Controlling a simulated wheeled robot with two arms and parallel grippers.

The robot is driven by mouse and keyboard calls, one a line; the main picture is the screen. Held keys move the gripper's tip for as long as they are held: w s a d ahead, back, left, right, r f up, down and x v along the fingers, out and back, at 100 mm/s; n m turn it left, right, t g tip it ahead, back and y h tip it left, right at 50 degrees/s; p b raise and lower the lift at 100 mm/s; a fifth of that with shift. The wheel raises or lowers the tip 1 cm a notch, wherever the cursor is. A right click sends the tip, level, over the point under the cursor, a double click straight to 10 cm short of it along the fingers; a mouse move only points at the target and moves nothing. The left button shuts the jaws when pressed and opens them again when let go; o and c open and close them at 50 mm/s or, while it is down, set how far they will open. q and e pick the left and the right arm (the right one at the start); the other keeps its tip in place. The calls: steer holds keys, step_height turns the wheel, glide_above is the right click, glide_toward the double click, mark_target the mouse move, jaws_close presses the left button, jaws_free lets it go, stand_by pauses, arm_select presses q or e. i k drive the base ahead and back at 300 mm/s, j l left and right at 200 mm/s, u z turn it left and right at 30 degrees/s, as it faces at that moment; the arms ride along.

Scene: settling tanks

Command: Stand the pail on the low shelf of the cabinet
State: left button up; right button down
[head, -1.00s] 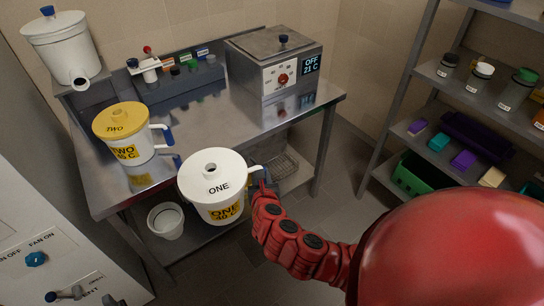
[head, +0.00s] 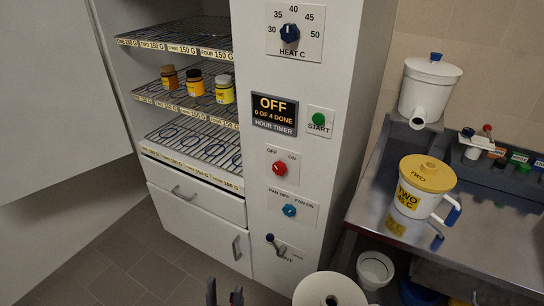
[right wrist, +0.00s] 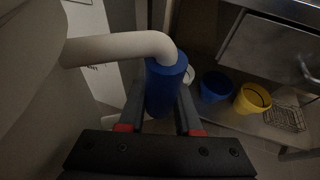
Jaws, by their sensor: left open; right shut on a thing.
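The pail, a white jug marked ONE earlier, shows only its white lid (head: 330,289) at the bottom edge of the head view. My right gripper (right wrist: 160,112) is shut on the blue grip (right wrist: 163,85) of its white handle in the right wrist view; it is out of the head view. The cabinet (head: 263,220) stands open at the left. Its low wire shelf (head: 195,142) carries several blue rings and holds no pail. My left gripper (head: 225,294) is open and empty at the bottom edge, in front of the cabinet.
Three small jars (head: 195,83) stand on the middle shelf. Drawers (head: 195,205) lie below the low shelf. A steel table (head: 470,245) at the right bears a yellow-lidded jug (head: 420,190). A white bucket (head: 375,268) stands below it. A blue and a yellow bucket (right wrist: 253,98) also show.

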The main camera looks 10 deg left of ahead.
mark_target(219, 141)
steer(key=i+j+u, duration=0.1)
steer(key=j+u, duration=0.15)
steer(key=j, duration=0.2)
steer(key=i+j+u, duration=0.1)
steer(key=j+u, duration=0.15)
steer(key=j, duration=0.2)
steer(key=i+j+u, duration=0.25)
steer(key=j, duration=0.15)
steer(key=i+j+u, duration=0.1)
steer(key=j+u, duration=0.15)
steer(key=j, duration=0.15)
steer(key=i+j+u, duration=0.25)
steer(key=k+j, duration=0.05)
steer(key=j, duration=0.05)
